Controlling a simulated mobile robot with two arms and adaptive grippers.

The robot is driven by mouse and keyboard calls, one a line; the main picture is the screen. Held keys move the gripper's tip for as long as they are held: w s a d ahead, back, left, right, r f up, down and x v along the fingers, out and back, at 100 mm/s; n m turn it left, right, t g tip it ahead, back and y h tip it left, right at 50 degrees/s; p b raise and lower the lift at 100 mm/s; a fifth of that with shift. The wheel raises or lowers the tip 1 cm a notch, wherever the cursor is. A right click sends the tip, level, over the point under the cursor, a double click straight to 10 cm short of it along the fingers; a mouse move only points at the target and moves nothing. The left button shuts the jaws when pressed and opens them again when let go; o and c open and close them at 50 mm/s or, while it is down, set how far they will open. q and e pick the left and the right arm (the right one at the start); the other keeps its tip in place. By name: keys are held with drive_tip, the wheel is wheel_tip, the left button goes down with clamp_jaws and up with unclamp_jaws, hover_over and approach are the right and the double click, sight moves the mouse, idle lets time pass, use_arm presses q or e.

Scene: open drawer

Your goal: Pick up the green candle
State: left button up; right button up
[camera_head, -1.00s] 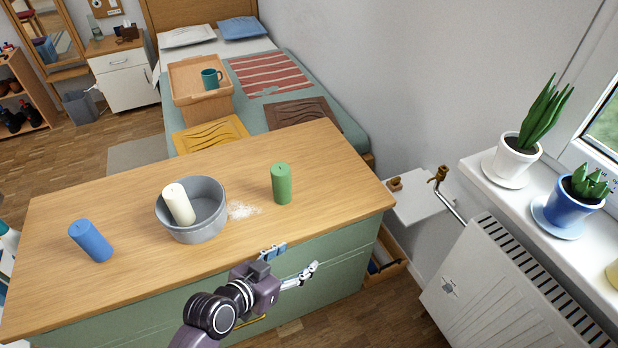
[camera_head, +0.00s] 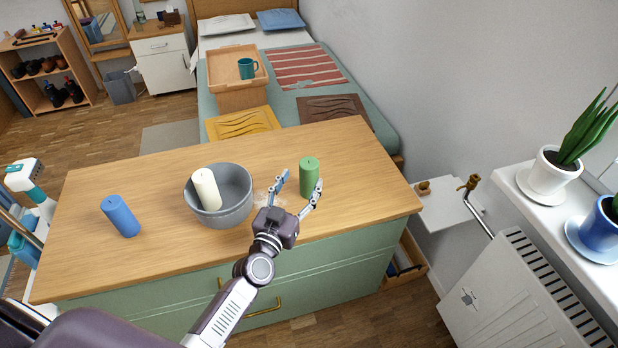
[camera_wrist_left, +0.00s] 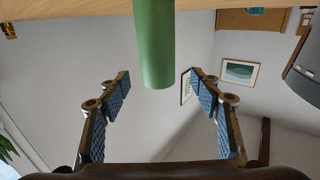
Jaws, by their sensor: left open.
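The green candle (camera_head: 309,178) stands upright on the right part of the wooden dresser top. My left gripper (camera_head: 298,187) is open just in front of it, with one finger to the candle's left and the other near its lower front. In the left wrist view the candle (camera_wrist_left: 154,45) shows between and beyond the two open fingers (camera_wrist_left: 160,95), apart from both. My right gripper is not in view.
A grey bowl (camera_head: 237,203) holding a white candle (camera_head: 206,188) stands left of my gripper. A blue candle (camera_head: 121,216) stands farther left. The dresser top (camera_head: 150,180) is clear behind them. A radiator (camera_head: 510,290) and windowsill are at right.

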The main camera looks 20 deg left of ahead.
sight(305, 175)
use_arm(q)
drive_tip(key=w, duration=0.6)
drive_tip(key=shift+d+f, duration=0.1)
drive_tip(key=shift+d, duration=0.2)
drive_tip(key=shift+s, duration=0.1)
drive_tip(key=shift+c, duration=0.5)
drive_tip(key=c, duration=1.3)
drive_tip(key=shift+c, duration=0.4)
drive_tip(key=shift+r, duration=0.2)
